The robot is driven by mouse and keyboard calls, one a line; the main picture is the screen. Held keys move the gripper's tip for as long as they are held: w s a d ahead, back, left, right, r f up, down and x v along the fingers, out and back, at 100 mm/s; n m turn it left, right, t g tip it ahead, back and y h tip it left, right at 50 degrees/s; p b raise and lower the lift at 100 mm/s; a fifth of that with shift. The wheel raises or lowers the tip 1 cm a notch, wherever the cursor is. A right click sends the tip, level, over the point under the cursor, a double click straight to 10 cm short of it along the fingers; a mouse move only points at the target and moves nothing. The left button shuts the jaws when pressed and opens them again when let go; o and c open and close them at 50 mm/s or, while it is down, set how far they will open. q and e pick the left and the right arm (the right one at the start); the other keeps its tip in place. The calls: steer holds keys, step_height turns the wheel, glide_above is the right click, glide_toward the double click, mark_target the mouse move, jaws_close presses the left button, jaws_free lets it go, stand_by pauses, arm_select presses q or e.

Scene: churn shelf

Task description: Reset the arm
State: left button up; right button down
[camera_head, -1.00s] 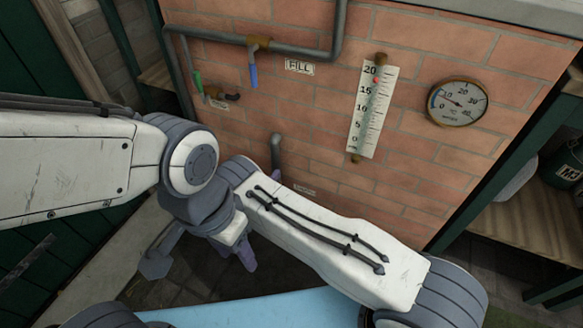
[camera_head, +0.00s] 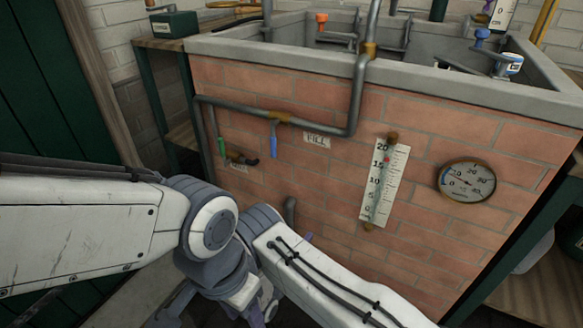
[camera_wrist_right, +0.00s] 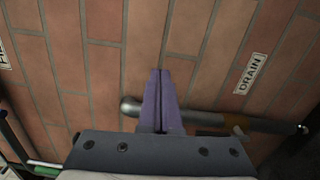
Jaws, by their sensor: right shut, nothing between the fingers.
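My right gripper (camera_wrist_right: 160,75) shows in the right wrist view with its purple fingers together and nothing between them. It points toward the brick wall, and its fingers overlap a grey pipe (camera_wrist_right: 203,118) in the picture; I cannot tell whether they touch. In the head view only a small purple bit of it (camera_head: 308,238) shows past my right arm's white link. My left arm comes in from the left. Its wrist end is low in the picture, partly cut off and overlapped by links, so its jaw state is unclear.
The brick tank (camera_head: 330,180) fills the middle, with a grey rim and several fittings above. On its front are a blue-handled tap (camera_head: 274,146), a thermometer scale (camera_head: 384,185) and a round gauge (camera_head: 466,181). A DRAIN label (camera_wrist_right: 253,74) is right of the fingers.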

steer(key=s+d+r+m+g+h, duration=0.1)
steer(key=s+d+r+m+g, duration=0.1)
steer(key=s+r+g, duration=0.5)
steer(key=s+d+r+m+g, duration=0.25)
steer(key=s+r+g, duration=0.2)
steer(key=r, duration=0.55)
steer(key=s+a+r+g+y, duration=0.1)
steer(key=s+a+r+y, duration=0.25)
steer(key=s, duration=0.25)
steer(key=s+a+r+g+y, duration=0.1)
steer(key=s+a+r+y, duration=0.1)
steer(key=s+y, duration=0.4)
steer(key=s+a+r+g+y, duration=0.1)
steer(key=s+a+r+y, duration=0.15)
steer(key=s, duration=0.45)
step_height(320, 180, up, 38)
steer(key=a+p, duration=0.1)
steer(key=p, duration=3.7)
steer(key=shift+s+a+y, duration=0.15)
steer(key=shift+s+y, duration=0.05)
steer(key=shift+y, duration=0.1)
